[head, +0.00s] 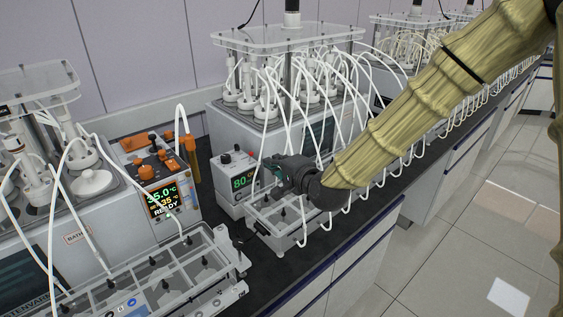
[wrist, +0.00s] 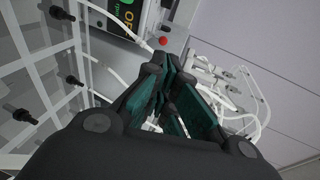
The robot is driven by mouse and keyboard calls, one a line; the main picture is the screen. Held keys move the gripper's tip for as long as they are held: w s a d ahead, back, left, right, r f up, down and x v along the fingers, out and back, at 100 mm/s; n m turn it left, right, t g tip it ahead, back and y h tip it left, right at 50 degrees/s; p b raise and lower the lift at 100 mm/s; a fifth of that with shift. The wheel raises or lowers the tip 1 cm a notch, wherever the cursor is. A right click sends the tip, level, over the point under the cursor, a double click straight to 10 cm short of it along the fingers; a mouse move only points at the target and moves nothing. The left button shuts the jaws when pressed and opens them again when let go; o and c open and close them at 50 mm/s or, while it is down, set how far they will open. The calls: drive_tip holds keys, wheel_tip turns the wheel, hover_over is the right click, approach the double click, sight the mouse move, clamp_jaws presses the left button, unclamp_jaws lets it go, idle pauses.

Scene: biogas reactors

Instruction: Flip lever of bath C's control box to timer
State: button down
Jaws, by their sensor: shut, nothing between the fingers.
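A small grey control box (head: 238,182) with a green "80" display and dark knobs stands on the bench beside the middle bath (head: 218,122). My gripper (head: 270,166) is shut and empty at the right side of this box, above a clear tube rack. In the wrist view, the dark fingers with teal pads (wrist: 172,85) point toward a panel face (wrist: 150,25) with a partly seen display and a red round part (wrist: 163,41). I cannot clearly make out the lever or a bath letter on this box. I cannot tell whether the fingers touch the box.
The left bath (head: 60,250) has a label and a controller (head: 158,195) with orange parts reading "35.0°C" and "READY". Clear racks (head: 170,275) stand in front of the baths. Many white tubes hang close around my gripper. The aisle floor (head: 450,235) at the right is clear.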

drive_tip(key=p+x, duration=0.2)
drive_tip(key=x, duration=0.6)
drive_tip(key=shift+w+p, duration=0.1)
drive_tip(key=shift+p, duration=0.25)
